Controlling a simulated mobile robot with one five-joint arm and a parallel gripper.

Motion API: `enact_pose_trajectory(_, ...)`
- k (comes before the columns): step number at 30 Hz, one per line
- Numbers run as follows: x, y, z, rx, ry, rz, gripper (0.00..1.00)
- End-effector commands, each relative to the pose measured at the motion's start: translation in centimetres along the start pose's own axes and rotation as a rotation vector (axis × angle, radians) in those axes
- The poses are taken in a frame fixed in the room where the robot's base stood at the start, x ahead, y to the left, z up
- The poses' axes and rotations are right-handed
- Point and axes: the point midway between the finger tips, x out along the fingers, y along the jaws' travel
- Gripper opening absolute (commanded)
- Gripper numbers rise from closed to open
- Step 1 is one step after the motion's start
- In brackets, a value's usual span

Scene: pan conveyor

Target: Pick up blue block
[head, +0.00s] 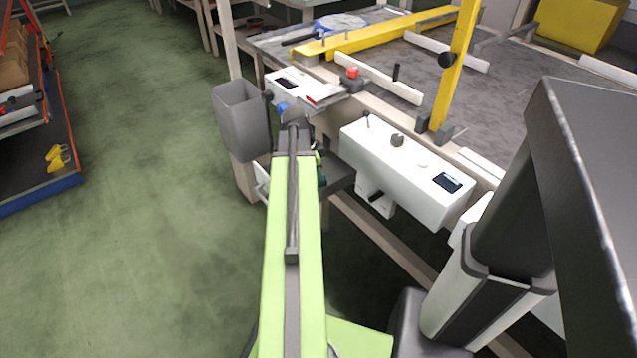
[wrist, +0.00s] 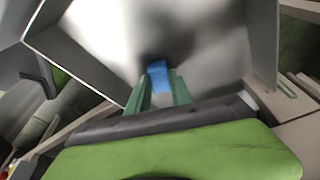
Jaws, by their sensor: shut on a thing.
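The blue block (wrist: 159,76) is held between the two green fingers of my gripper (wrist: 160,90) in the wrist view. Its upper part sticks out past the fingertips. In the head view a small blue patch (head: 281,108) shows at the far end of my arm, where the gripper itself (head: 284,110) is small and partly hidden.
A grey open bin (head: 241,108) stands just left of my gripper. A grey-walled open container (wrist: 95,45) fills the wrist view behind the block. A white control box (head: 405,175) is at right.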

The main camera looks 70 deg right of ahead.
Motion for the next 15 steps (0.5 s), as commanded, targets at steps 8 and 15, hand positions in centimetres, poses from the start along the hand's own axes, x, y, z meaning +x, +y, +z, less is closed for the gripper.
enact_pose_trajectory(8,-1.0,0.0,-0.2,-0.001,0.000,0.000,0.00)
enact_pose_trajectory(15,-2.0,1.7,2.8,-0.004,0.000,-0.001,0.00)
